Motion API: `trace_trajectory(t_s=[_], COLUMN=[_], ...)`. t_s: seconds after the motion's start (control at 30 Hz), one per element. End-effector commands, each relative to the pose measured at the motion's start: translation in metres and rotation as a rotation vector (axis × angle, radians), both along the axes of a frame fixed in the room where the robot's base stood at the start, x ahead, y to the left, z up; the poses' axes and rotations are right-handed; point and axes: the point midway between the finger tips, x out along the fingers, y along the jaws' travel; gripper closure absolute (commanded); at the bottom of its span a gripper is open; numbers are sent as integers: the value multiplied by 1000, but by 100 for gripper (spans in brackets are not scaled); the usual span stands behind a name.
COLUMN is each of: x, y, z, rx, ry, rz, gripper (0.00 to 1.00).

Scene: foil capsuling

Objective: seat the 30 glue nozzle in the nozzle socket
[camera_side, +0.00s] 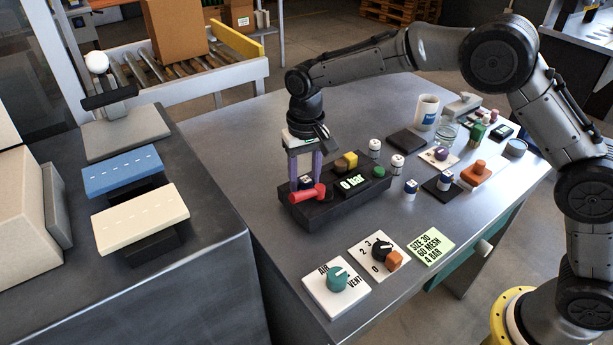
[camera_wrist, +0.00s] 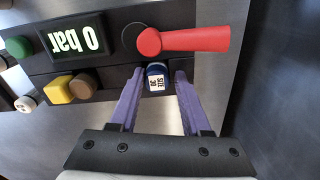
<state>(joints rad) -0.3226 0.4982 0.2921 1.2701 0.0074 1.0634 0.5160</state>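The 30 glue nozzle (camera_wrist: 157,80), dark blue with a white "SIZE 30" label, stands at the dark "0 bar" unit (camera_side: 336,205), beside the red lever. In the side view the nozzle (camera_side: 305,183) shows low between my purple fingers. My gripper (camera_wrist: 158,74) is open around it, with a small gap on each side in the wrist view; in the side view my gripper (camera_side: 306,182) points down over the unit's left end. The nozzle socket is hidden under the nozzle or not distinguishable, so I cannot tell how deep the nozzle sits.
The red lever (camera_wrist: 185,39) lies close to my fingertips. The unit carries a display (camera_side: 352,181) and a yellow block (camera_side: 350,160). More small labelled pieces (camera_side: 411,187) stand to the right. A note (camera_side: 430,246) reads size 30, 60 mesh, 4 bar. Valve (camera_side: 337,280) and dial (camera_side: 381,250) plates lie in front.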

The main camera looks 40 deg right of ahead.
Motion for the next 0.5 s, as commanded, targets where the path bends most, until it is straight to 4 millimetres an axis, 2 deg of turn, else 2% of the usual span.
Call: trace_trajectory(t_s=[0.03,0.5], x=[-3,-3], y=[-5,-9], z=[-16,-16], rx=[-15,-20], ry=[24,24], rz=[1,0], gripper=[35,34])
